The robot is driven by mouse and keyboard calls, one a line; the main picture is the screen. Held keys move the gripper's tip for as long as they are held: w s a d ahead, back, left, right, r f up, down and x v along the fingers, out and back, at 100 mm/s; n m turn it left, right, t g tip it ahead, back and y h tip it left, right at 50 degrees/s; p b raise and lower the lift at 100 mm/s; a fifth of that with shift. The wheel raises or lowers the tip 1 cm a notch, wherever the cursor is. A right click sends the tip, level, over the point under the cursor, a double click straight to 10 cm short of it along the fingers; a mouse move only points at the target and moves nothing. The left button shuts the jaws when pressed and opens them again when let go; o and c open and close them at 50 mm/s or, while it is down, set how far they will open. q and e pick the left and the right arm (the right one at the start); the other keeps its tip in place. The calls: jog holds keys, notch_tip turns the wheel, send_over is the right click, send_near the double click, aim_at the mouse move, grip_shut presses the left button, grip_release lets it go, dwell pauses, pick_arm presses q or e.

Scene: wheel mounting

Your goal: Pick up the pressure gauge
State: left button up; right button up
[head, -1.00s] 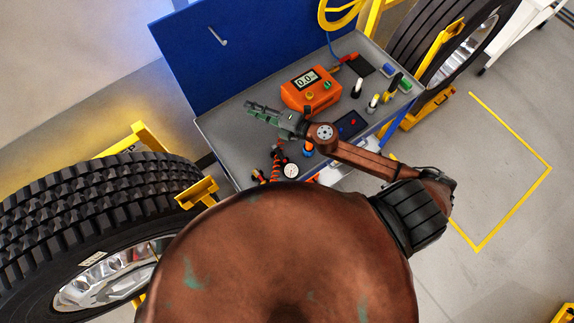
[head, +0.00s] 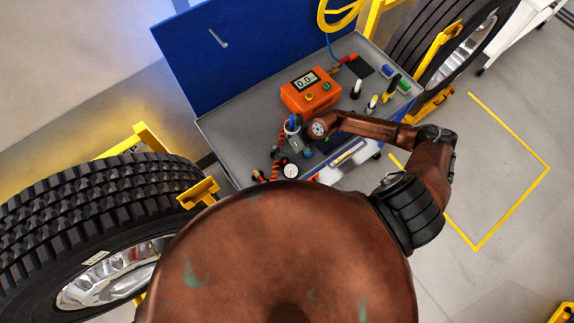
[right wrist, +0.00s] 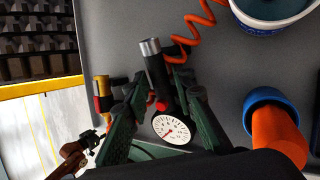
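The pressure gauge (head: 291,170) lies near the front edge of the grey bench top in the head view, its white dial facing up. In the right wrist view the gauge (right wrist: 171,128) shows its dial, a red button, a dark body and a silver end. My right gripper (right wrist: 162,82) points down at it, with green fingers apart on either side of the dark body. I cannot see the fingers pressing on it. A brown arm part at the lower left of the right wrist view may be my left arm; its gripper's state is unclear.
An orange meter (head: 310,92) stands behind on the bench. A white cup with blue contents (right wrist: 272,8) and an orange handle with a blue collar (right wrist: 275,125) are to the right. An orange coiled hose (right wrist: 190,35) lies close by. A big tyre (head: 85,205) stands left.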

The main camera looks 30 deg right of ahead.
jog(key=shift+x, duration=1)
grip_shut()
jog(key=shift+r, duration=0.1)
